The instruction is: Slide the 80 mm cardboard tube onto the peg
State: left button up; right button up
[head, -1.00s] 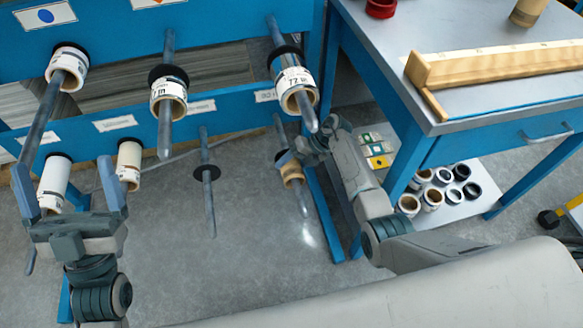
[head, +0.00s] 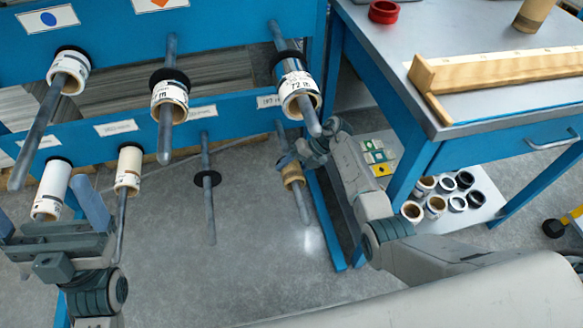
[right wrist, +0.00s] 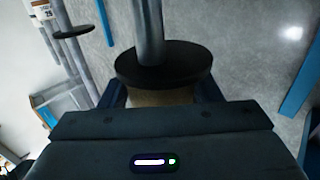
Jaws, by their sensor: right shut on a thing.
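The brown cardboard tube (head: 292,174) is around the lower right peg (head: 303,208), whose front end sticks out below it. My right gripper (head: 287,163) is shut on this tube. In the right wrist view the tube (right wrist: 160,97) lies between the fingers, close under the peg's black disc (right wrist: 163,66). I cannot tell whether the tube touches the disc. The fingers hide part of the tube, and no size shows on it. My left gripper (head: 48,218) is open and empty at the left edge, in front of the lower left rolls.
The blue rack (head: 230,18) carries several pegs with white rolls. A bare peg (head: 207,190) with a black disc stands left of the tube. At the right is a grey-topped table (head: 490,85) with a wooden gauge (head: 500,68). Loose rings (head: 435,205) lie on its lower shelf.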

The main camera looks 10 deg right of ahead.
jog(key=o, duration=1)
jog(key=shift+s, duration=0.1)
